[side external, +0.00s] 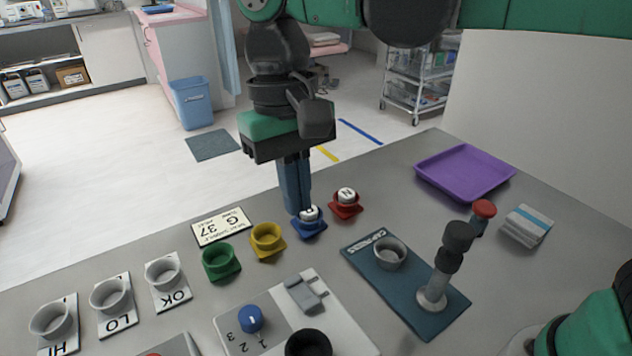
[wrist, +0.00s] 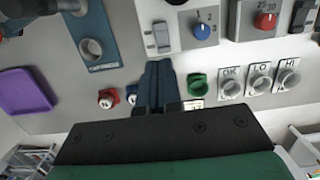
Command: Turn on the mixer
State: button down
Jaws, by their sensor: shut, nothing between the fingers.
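The likely mixer is a light grey unit (side external: 245,342) at the front middle of the table in the side view. It carries a grey switch (side external: 305,292), a blue knob (side external: 250,318) marked 1, 2, 3, and a black round cup (side external: 308,343). In the wrist view the switch (wrist: 160,38) and knob (wrist: 201,31) show beyond my fingertips. My gripper (side external: 299,208) points down, fingers together and empty, behind the unit and apart from the switch. In the side view its tips overlap the blue holder; contact is unclear. The gripper also shows in the wrist view (wrist: 158,65).
Blue (side external: 309,229) and red (side external: 345,207) holders carry white-topped items. Yellow (side external: 268,240) and green (side external: 221,262) holders stand left. A dark blue base (side external: 420,312) with an upright post, a purple tray (side external: 465,172) and labelled cups (side external: 110,296) are around.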

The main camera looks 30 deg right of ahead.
aim_at(310, 300)
jog(key=f, duration=0.4)
jog(key=s+f, duration=0.1)
jog(key=f, duration=0.4)
jog(key=s+f, duration=0.1)
jog(key=f, duration=0.4)
jog(key=shift+s+f+t, duration=0.1)
jog(key=shift+f+t, duration=0.1)
jog(key=shift+t, duration=0.1)
jog(key=shift+w, duration=0.2)
jog(key=shift+w+r, duration=0.35)
jog(key=shift+w, duration=0.2)
notch_tip(310, 300, up, 14)
jog(key=s, duration=0.2)
dwell(0.4)
